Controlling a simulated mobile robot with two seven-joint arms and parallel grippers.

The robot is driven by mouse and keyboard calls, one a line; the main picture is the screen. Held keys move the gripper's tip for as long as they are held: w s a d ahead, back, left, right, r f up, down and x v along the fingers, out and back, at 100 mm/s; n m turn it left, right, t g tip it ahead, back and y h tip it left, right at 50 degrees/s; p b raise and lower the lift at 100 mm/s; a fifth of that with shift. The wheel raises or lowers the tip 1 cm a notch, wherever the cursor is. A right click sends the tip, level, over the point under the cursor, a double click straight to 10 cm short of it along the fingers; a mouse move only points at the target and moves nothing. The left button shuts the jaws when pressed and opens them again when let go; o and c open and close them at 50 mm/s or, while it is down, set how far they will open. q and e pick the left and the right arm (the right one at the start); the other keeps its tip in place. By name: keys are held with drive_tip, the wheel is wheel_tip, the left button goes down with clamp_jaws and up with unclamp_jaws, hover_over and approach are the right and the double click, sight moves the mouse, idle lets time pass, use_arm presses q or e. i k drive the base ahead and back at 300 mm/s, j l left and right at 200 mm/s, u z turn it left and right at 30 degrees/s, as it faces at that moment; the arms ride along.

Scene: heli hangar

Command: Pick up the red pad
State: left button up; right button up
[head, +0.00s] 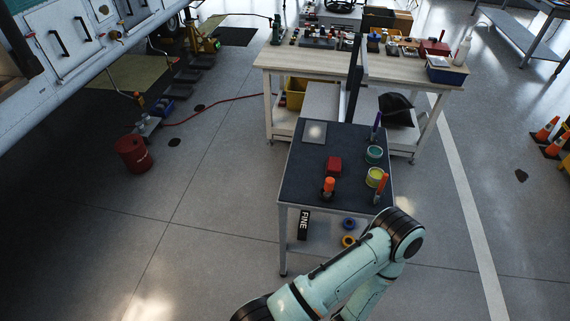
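A small red block-like object (333,166), which looks like the red pad, lies on the dark top of a small table (300,180) in the head view. It sits near the middle of the tabletop, with nothing on it. One of my arms reaches in from the bottom, and its bent joint is close to the table's front right corner. Its gripper is out of the picture. My other gripper does not show either.
An orange-topped object (329,187) stands in front of the red one. A teal round container (374,154), a yellow one (375,177) and an orange upright tool (382,188) line the right side. A grey square (315,131) lies behind. A cluttered workbench (290,58) stands beyond.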

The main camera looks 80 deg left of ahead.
sight(334, 166)
drive_tip(key=u, duration=1.8)
